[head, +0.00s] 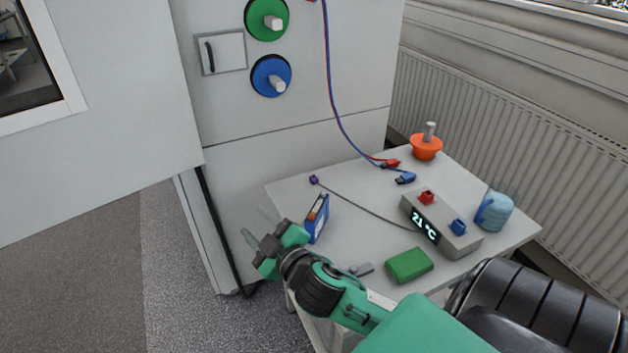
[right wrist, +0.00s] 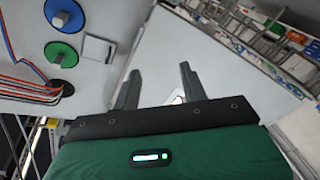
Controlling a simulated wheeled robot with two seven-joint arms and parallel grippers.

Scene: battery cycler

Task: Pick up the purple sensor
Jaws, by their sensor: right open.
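The purple sensor (head: 314,180) is a small purple tip on the end of a thin grey cable. It lies on the white table (head: 290,194) near the back left edge, and the cable runs to a grey box with a 21 °C display (head: 432,225). My right gripper (head: 257,224) is open and empty, left of the table edge and to the lower left of the sensor. The right wrist view shows its two fingers (right wrist: 158,74) apart with nothing between them; the sensor is not visible there. My left gripper is not in view.
A white cabinet (head: 290,150) rises behind.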

